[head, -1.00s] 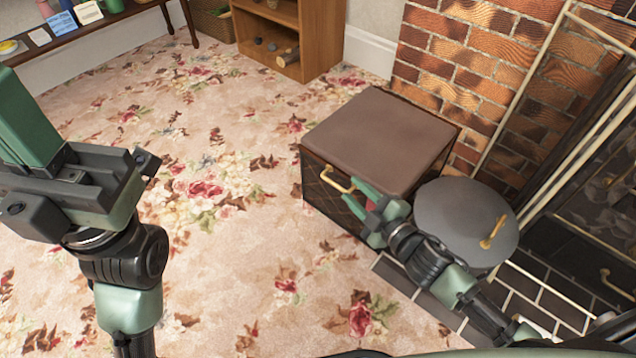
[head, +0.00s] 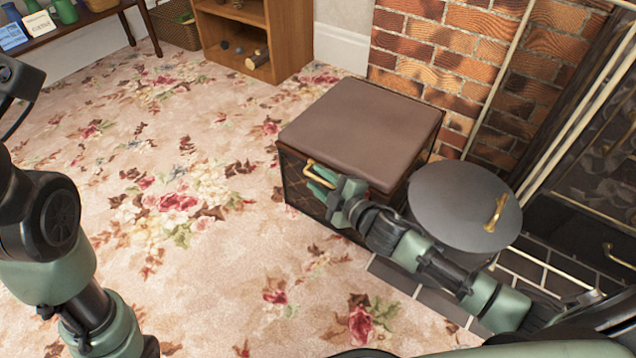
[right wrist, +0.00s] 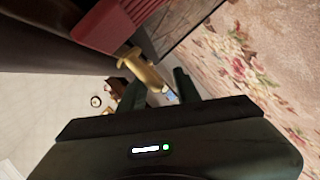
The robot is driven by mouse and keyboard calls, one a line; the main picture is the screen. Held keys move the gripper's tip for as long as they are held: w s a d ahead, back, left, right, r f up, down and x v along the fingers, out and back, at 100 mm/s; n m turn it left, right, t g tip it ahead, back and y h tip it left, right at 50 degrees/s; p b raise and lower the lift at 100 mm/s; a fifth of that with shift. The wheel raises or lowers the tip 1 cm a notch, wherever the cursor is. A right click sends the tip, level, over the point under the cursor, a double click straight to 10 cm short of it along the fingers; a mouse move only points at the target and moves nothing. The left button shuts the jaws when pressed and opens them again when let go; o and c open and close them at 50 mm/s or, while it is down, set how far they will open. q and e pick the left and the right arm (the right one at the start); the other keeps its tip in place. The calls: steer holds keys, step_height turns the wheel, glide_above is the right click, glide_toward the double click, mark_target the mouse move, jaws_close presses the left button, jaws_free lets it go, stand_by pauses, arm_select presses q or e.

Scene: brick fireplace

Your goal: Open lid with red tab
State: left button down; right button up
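A box with a padded brown lid (head: 365,125) stands on the carpet by the brick wall, its lid lying flat on top. A brass handle (head: 322,172) is on its side facing me; it shows larger in the right wrist view (right wrist: 143,70). A red tab (right wrist: 110,22) shows beside the handle in the right wrist view; in the head view my right gripper's arm seems to hide it. My right gripper (head: 318,186) is open, its fingers close to the handle; I cannot tell whether they touch it. My left arm is at the left edge, its fingertips out of frame.
A round grey lidded bin (head: 462,205) with a brass handle stands right of the box, close to my right arm. The brick wall (head: 455,60) and fireplace are behind. A wooden shelf (head: 295,40) stands at the back. The carpet on the left is clear.

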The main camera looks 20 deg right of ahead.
steer(key=shift+w+a, duration=0.1)
steer(key=shift+w, duration=0.15)
jaws_close()
stand_by(1.4)
